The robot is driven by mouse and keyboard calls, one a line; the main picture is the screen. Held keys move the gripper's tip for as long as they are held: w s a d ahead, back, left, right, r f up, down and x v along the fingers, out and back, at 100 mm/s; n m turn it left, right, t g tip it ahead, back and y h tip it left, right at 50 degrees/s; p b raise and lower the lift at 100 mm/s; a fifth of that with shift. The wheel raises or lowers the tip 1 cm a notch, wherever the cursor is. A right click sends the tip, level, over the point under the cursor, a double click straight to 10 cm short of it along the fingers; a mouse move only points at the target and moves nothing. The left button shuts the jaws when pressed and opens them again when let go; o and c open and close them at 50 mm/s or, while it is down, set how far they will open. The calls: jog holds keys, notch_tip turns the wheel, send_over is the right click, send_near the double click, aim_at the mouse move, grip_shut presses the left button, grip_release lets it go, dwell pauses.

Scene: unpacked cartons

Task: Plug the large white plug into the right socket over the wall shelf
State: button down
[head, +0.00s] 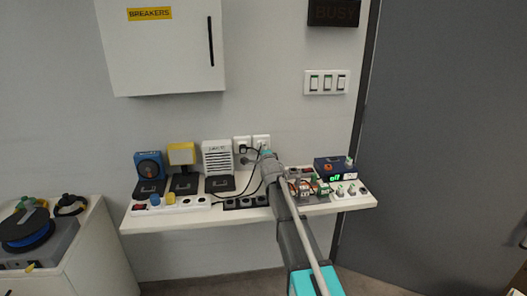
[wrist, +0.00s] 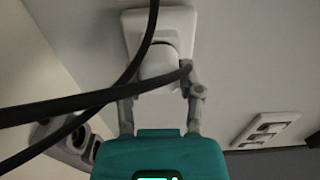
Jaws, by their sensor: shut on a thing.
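Two white wall sockets sit side by side above the shelf: the left socket (head: 242,142) and the right socket (head: 262,139). My gripper (head: 267,155) is just below the right socket in the head view and hides part of that area. In the wrist view my gripper (wrist: 158,85) is shut on the large white plug (wrist: 157,62), one finger on each side. The plug is up against the face of a white socket (wrist: 178,22). Whether it is fully seated I cannot tell. Black cables (wrist: 80,103) cross in front of the plug and the left finger.
The wall shelf (head: 165,222) carries power strips (head: 185,203), a lamp (head: 182,154), a white speaker-like box (head: 217,158) and a blue box (head: 335,168). Black cables hang below the sockets. A switch panel (head: 327,82) is at upper right. A breaker cabinet (head: 160,50) hangs at upper left.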

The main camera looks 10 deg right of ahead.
jog(key=shift+w, duration=0.2)
jog(key=shift+c, duration=0.9)
grip_release()
jog(key=shift+s, duration=0.15)
jog(key=s, duration=1.1)
jog(key=shift+s, duration=0.4)
